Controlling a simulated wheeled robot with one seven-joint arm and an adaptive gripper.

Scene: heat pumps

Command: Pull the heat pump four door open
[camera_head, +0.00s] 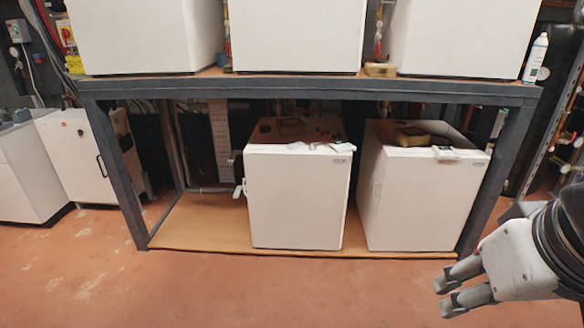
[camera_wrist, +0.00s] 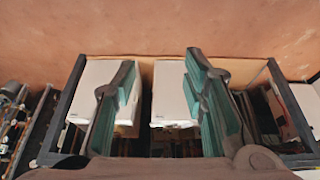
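No label readable here tells which unit is heat pump four. Two white heat pump boxes stand on the lower shelf: a left one (camera_head: 298,200) with a light handle-like fitting (camera_head: 240,188) at its left edge, and a right one (camera_head: 413,200). Both front faces look closed. In the wrist view, which looks upside down, two white boxes (camera_wrist: 172,92) show beyond the fingers, partly hidden by them. My gripper (camera_head: 447,295) is at the lower right of the head view, in front of the shelf and apart from the boxes. Its fingers (camera_wrist: 160,60) are spread and empty.
A dark metal frame (camera_head: 310,88) carries three more white units above. Its right post (camera_head: 497,180) stands near my arm. White cabinets (camera_head: 75,155), one with a dark handle, stand at the far left. A bottle (camera_head: 536,58) stands on the upper shelf. The front floor (camera_head: 250,290) is clear.

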